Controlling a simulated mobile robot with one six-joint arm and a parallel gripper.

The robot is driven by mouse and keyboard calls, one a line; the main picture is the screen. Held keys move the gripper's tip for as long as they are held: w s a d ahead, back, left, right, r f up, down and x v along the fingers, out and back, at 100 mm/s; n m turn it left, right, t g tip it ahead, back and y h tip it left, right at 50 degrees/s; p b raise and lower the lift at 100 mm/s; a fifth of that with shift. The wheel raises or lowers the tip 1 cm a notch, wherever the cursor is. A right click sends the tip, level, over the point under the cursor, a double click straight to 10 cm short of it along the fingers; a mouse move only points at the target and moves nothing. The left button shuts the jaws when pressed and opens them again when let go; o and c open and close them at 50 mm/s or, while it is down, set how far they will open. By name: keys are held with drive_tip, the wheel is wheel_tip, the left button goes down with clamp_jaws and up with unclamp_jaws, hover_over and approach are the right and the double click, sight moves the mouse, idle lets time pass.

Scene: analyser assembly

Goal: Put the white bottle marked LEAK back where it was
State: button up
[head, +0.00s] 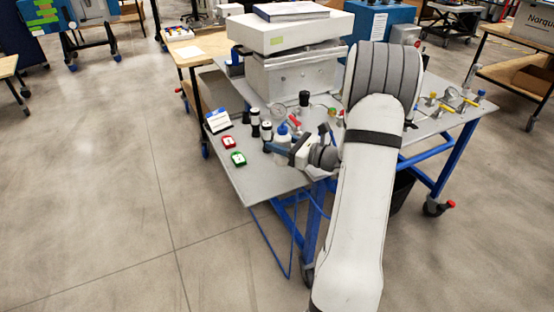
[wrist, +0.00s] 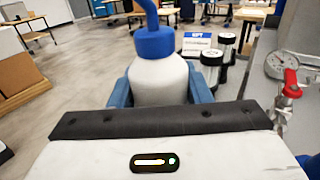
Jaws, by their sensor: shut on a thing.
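The white bottle (wrist: 158,82) has a blue cap with a blue tube rising from it. It stands upright between the blue fingers of my gripper (wrist: 160,92), which is shut on it. In the head view the bottle (head: 283,141) shows small at the front part of the grey table (head: 262,180), with my gripper (head: 291,148) at its side. No LEAK marking is readable from here. I cannot tell whether the bottle's base touches the table.
Black-and-white cylinders (head: 266,130) and a small sign (head: 218,121) stand left of the bottle. A red (head: 229,142) and a green (head: 238,159) item lie nearer the left edge. A gauge (wrist: 282,65) and red-handled valve (wrist: 291,84) are close on the right.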

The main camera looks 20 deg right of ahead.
sight(279, 156)
drive_tip(key=shift+a+f, duration=0.1)
drive_tip(key=shift+f, duration=2.5)
drive_tip(key=o, duration=1.2)
drive_tip(key=shift+b, duration=0.3)
